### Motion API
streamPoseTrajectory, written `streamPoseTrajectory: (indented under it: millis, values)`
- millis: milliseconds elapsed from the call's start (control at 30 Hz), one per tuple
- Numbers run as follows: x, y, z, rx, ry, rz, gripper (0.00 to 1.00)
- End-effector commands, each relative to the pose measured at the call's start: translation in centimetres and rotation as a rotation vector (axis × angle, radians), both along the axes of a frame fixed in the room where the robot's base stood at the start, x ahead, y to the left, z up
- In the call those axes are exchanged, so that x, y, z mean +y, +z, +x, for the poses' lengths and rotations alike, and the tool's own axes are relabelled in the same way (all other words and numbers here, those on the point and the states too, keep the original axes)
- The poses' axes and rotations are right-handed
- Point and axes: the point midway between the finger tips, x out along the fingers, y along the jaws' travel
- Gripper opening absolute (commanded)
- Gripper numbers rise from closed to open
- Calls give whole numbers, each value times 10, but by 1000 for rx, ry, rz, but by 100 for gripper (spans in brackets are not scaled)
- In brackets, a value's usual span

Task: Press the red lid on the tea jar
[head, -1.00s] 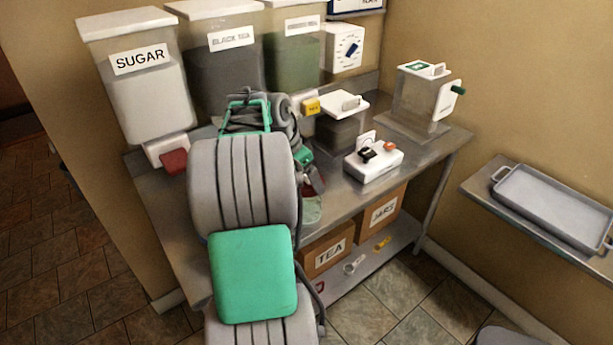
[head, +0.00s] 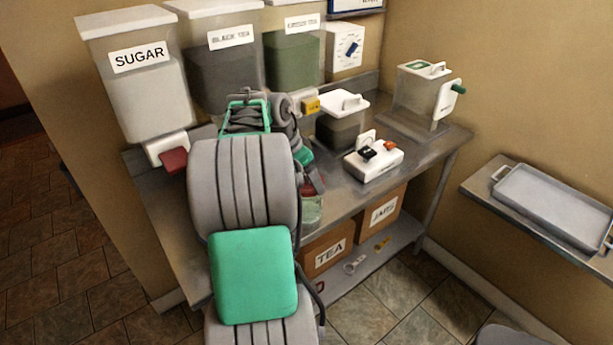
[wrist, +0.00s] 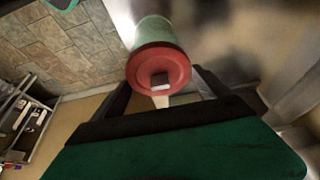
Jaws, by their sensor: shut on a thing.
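The red lid (wrist: 158,68) is round with a small dark and pale knob, and shows face-on in the wrist view. My gripper (wrist: 162,82) is shut on it, with one dark finger on each side. The pale green tea jar (wrist: 155,32) is behind the lid and lined up with it; I cannot tell whether the lid is fully seated. In the head view the jar (head: 311,212) stands near the counter's front edge, partly hidden by my arm. A little red of the lid (head: 309,189) shows just above it.
The steel counter (head: 345,205) also holds a white device (head: 375,167), a white-lidded container (head: 340,130) and a clear dispenser (head: 415,95). Large bins, including SUGAR (head: 140,90), stand at the back. Boxes (head: 327,256) sit on the lower shelf.

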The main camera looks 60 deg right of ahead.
Motion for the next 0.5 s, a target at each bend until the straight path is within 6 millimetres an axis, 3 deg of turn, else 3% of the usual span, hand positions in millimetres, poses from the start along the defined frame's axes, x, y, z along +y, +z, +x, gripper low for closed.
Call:
streamPoseTrajectory:
  millis: [233,267,400,500]
  values:
    - [0,0,0,0,0,0,49]
    - [0,0,0,0,0,0,88]
    - [0,0,0,0,0,0,100]
    - [0,0,0,0,0,0,100]
